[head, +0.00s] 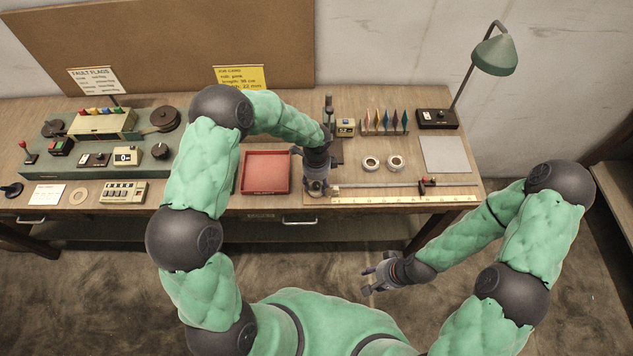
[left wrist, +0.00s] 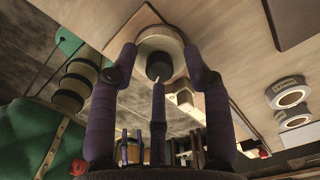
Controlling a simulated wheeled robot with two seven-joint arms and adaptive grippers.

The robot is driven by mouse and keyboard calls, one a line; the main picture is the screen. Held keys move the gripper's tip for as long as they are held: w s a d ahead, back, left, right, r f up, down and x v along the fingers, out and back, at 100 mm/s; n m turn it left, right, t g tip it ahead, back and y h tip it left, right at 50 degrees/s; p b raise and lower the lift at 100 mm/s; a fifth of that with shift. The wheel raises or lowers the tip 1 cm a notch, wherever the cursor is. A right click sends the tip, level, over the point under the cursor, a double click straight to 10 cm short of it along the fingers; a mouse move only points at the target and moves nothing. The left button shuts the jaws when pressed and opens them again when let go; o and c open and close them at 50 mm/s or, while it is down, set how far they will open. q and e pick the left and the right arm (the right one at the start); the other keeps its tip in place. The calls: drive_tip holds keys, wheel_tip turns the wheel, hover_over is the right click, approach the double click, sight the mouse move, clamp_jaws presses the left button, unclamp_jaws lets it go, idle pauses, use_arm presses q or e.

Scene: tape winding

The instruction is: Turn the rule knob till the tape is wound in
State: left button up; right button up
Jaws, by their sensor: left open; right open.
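My left gripper (head: 316,186) is over the front of the bench, beside the left end of the yellow rule (head: 400,199). In the left wrist view its fingers (left wrist: 161,62) are spread open around a cream round piece (left wrist: 160,37) with a black knob (left wrist: 159,66). I cannot tell whether they touch it. My gripper hides most of this spot in the head view. A grey bar (head: 375,185) with a red and black end piece (head: 427,182) lies behind the rule. My right gripper (head: 380,272) is open and empty, low in front of the bench.
A red tray (head: 265,172) is just left of my left gripper. Two white rolls (head: 382,163), a grey plate (head: 445,154) and a lamp (head: 494,55) stand to the right. A green panel (head: 115,165) with switches and a black knob (head: 160,151) fills the left.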

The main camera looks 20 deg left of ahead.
sight(317, 184)
use_arm(q)
wheel_tip(317, 184, up, 12)
idle(0.6)
